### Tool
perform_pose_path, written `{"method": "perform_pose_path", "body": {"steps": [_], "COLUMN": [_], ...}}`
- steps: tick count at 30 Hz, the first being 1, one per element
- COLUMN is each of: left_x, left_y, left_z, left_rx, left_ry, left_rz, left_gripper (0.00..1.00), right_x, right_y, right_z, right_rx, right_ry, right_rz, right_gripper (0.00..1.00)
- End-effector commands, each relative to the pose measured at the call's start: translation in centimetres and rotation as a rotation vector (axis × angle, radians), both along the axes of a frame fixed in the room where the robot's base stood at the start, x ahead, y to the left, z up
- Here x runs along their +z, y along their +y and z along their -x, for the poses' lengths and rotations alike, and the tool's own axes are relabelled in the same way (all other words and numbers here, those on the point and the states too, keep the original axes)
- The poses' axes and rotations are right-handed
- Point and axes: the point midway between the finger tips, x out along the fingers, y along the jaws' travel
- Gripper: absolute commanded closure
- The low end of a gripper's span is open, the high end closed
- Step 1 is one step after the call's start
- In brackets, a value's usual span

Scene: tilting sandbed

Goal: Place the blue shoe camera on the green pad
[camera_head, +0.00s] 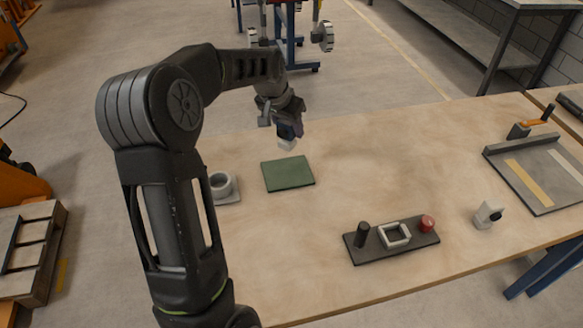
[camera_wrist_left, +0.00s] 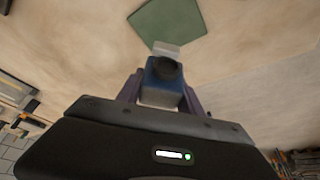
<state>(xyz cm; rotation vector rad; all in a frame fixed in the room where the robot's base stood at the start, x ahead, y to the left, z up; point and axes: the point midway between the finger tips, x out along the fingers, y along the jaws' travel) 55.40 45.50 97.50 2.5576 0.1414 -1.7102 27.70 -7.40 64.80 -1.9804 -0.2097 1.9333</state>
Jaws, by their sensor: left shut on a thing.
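The blue shoe camera (camera_wrist_left: 160,88) is a small blue block with a dark round lens and a pale lower part. It also shows in the head view (camera_head: 287,142), partly hidden by my fingers. My left gripper (camera_head: 284,124) is shut on it, and its two fingers (camera_wrist_left: 160,95) flank the camera in the wrist view. The gripper holds it above the table, near the far edge of the green pad. The green pad (camera_head: 288,174) lies flat and bare on the wooden table; it shows at the top of the wrist view (camera_wrist_left: 168,24). My right gripper is not in view.
A grey ring-shaped holder (camera_head: 221,186) stands left of the pad. A dark fixture board (camera_head: 391,243) with a black post, square frame and red knob lies front right. A white device (camera_head: 488,214) and a grey tray (camera_head: 537,172) are further right. The table between is clear.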

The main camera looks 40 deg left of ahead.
Motion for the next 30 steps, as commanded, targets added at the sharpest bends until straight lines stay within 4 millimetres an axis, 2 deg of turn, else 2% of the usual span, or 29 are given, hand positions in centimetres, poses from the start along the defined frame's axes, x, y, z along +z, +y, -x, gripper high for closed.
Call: {"method": "perform_pose_path", "body": {"steps": [8,11,18,21,30], "left_x": [-0.2,-1.2,-5.3,-6.1,-6.4], "left_y": [0.0,0.0,0.0,0.0,0.0], "left_z": [0.0,0.0,0.1,0.0,0.0], "left_rx": [0.000,0.000,0.001,0.000,0.000], "left_ry": [0.000,0.003,0.003,0.000,0.000], "left_rz": [0.000,0.001,0.002,0.000,0.000], "left_gripper": [1.00,1.00,1.00,1.00,1.00], "right_x": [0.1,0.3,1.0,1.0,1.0], "right_y": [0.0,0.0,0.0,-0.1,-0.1], "right_z": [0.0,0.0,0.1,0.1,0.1], "right_rx": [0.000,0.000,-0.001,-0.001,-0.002], "right_ry": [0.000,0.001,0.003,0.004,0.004], "right_rz": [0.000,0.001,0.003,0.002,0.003], "right_gripper": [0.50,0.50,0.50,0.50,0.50]}}
